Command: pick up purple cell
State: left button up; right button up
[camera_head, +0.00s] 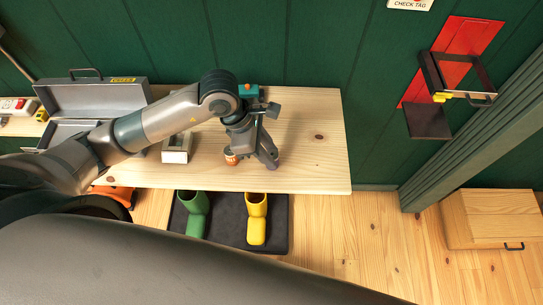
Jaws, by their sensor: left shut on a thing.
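My left gripper (268,158) reaches down to the wooden workbench from the left. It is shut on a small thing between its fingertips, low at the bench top. The fingers hide most of that thing, and I cannot make out its colour. No clearly purple cell shows elsewhere. A small orange and white cylinder (231,157) stands upright on the bench, just left of the fingers. My right gripper is not in view.
The workbench (318,160) is clear to the right. A grey open toolbox (92,97), a pale tray (177,150) and a teal item (248,90) are on it. Below, a dark mat (226,225) holds green (194,212) and yellow (256,218) boots. A red wall panel (466,45) is at right.

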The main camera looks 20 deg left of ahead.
aim_at(276, 154)
pick_arm(q)
jog(key=shift+r+b, duration=0.45)
jog(key=shift+r, duration=0.35)
notch_tip(276, 154, up, 2)
jog(key=shift+w+r+b, duration=0.1)
jog(key=shift+b, duration=0.45)
jog(key=s+d+r+p, duration=0.4)
jog(key=s+d+r, duration=0.3)
jog(key=d, duration=0.2)
jog(key=shift+s+r+p, duration=0.15)
jog(key=shift+s+p, duration=0.05)
jog(key=shift+p, duration=0.2)
jog(key=shift+d, duration=0.1)
